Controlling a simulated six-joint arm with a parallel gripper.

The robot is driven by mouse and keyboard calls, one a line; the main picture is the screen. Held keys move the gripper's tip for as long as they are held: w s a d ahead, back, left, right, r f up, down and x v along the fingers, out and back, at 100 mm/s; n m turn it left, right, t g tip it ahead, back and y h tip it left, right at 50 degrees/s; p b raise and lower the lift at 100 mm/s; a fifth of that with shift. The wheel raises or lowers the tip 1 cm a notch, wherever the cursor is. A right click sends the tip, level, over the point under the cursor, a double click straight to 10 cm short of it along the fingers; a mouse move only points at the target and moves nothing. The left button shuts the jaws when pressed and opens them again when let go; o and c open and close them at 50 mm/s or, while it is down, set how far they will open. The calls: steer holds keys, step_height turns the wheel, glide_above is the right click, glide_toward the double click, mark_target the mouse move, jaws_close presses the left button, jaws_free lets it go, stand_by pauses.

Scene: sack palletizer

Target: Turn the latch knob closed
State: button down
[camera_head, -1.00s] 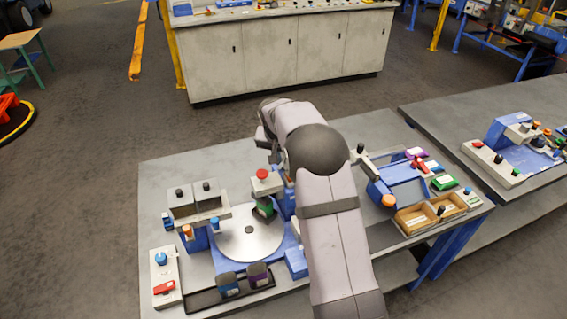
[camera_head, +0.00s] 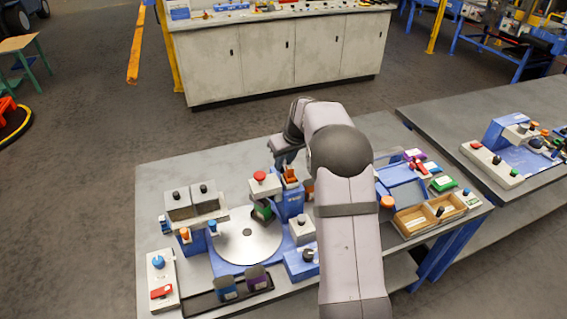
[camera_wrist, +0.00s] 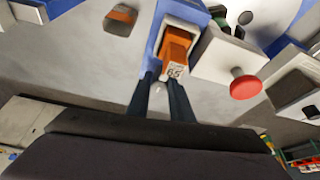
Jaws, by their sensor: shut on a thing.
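An orange block-like piece (camera_wrist: 177,50) with a printed label sits in a blue-and-white housing (camera_wrist: 158,30) in the wrist view; it looks like the latch knob. My gripper (camera_wrist: 163,76) has its two dark fingers at the near end of this piece, close together and shut on it. In the head view the orange piece (camera_head: 291,175) shows at the top of a blue tower (camera_head: 290,205), below my wrist. The fingertips are hard to make out there, and the knob's turn angle is unclear.
A white block with a red button (camera_wrist: 245,88) stands close to the right of the housing. A round metal disc (camera_head: 246,246) lies left of the tower, with a green block (camera_head: 262,212) at its edge. A wooden tray (camera_head: 428,214) lies right of my arm.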

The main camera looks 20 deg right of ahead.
steer(key=shift+n, duration=0.3)
steer(key=c, duration=1.8)
jaws_free()
steer(key=shift+c, duration=0.2)
steer(key=shift+r, duration=0.1)
steer(key=b+v, duration=0.2)
steer(key=v, duration=0.5)
steer(key=shift+s+r, duration=0.1)
steer(key=shift+r, duration=0.1)
